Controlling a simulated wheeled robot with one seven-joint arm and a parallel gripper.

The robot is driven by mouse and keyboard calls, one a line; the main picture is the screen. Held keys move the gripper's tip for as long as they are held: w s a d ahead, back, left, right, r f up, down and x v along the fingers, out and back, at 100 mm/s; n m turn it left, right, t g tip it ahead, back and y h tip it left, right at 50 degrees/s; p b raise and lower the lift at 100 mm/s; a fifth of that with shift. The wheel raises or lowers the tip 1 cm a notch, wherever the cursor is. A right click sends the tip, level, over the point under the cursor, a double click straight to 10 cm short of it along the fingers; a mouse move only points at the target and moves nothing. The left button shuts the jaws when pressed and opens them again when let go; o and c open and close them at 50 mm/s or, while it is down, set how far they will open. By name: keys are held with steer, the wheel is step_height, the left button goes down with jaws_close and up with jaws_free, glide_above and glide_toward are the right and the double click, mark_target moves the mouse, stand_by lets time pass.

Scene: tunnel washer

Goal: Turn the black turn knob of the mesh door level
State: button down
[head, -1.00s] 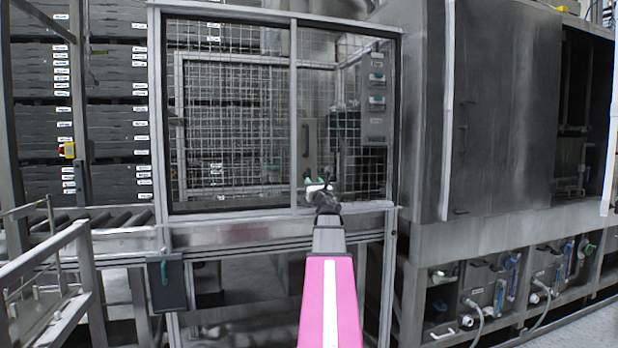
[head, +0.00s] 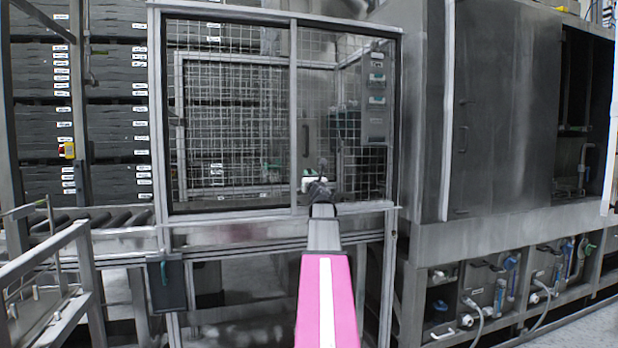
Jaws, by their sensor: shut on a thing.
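The mesh door (head: 232,122) is a grey-framed wire-grid panel in the middle of the head view. A grey upright (head: 293,118) divides it from a narrower mesh section on the right. My gripper (head: 311,178) is at the lower part of this upright, just to its right, at the end of my pink arm. It is shut on the black turn knob. The fingers and wrist cover the knob, so its angle cannot be seen.
A control box (head: 377,97) is seen at the right mesh section. A large steel cabinet (head: 505,110) stands at the right, with valves and hoses below. A roller conveyor (head: 105,222) and a metal rail (head: 45,262) are at the left. Stacked grey crates (head: 118,128) fill the back left.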

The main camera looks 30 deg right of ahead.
steer(key=m+h, duration=0.1)
steer(key=m, duration=0.2)
steer(key=m+g+h, duration=0.1)
steer(key=m+h, duration=0.1)
steer(key=m, duration=0.1)
steer(key=shift+m, duration=0.3)
steer(key=m+g+h, duration=0.1)
steer(key=m, duration=0.2)
steer(key=m+g+h, duration=0.1)
steer(key=m, duration=0.2)
steer(key=shift+d+f, duration=0.1)
steer(key=shift+d, duration=0.1)
steer(key=shift+s+g, duration=0.1)
steer(key=shift+g, duration=0.2)
steer(key=shift+m+g+h, duration=0.3)
steer(key=shift+m, duration=0.6)
steer(key=shift+d+f+m+g, duration=0.15)
steer(key=shift+m+g, duration=0.6)
steer(key=shift+m, duration=1.25)
steer(key=shift+f+m+g, duration=0.1)
steer(key=shift+m+g, duration=0.65)
steer(key=shift+m, duration=1.25)
